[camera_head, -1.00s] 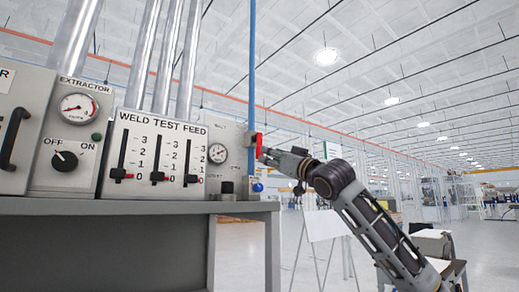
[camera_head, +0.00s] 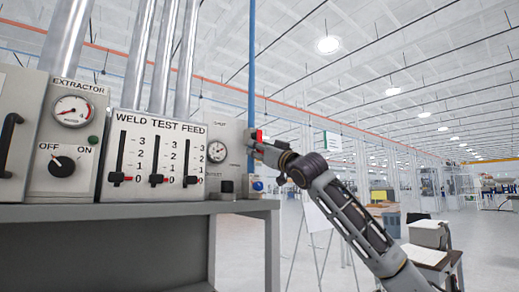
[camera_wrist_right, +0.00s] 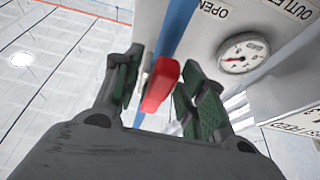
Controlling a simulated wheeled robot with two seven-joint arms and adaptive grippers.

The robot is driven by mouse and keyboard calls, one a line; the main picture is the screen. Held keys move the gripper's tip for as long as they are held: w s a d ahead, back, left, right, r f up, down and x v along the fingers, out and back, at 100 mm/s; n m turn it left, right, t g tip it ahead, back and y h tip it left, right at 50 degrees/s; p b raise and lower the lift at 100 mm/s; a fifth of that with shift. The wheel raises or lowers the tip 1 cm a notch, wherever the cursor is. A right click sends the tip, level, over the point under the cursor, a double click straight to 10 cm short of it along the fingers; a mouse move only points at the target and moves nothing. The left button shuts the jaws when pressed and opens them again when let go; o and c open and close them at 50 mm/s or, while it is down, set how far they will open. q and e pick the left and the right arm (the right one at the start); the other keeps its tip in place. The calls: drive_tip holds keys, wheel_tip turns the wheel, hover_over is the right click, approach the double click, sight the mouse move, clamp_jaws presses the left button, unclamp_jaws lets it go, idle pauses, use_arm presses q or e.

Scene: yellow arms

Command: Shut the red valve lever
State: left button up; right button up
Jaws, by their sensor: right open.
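The red valve lever (camera_head: 259,135) is at the right edge of the panel, on the blue vertical pipe (camera_head: 252,60). In the right wrist view the red lever (camera_wrist_right: 161,85) lies between the two fingers of my right gripper (camera_wrist_right: 162,95), with gaps showing on both sides. My right gripper (camera_head: 256,146) is open at the lever, and hides part of it in the head view. An "OPEN" label (camera_wrist_right: 213,9) is on the panel beside the pipe. My left gripper is not in view.
A pressure gauge (camera_head: 217,151) sits on the panel just left of the lever. The weld test feed panel (camera_head: 157,153) with slider levers and the extractor panel (camera_head: 66,140) stand farther left on a grey bench (camera_head: 140,209). A blue knob (camera_head: 257,186) is below the lever.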

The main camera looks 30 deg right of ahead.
clamp_jaws()
idle(0.3)
idle(0.4)
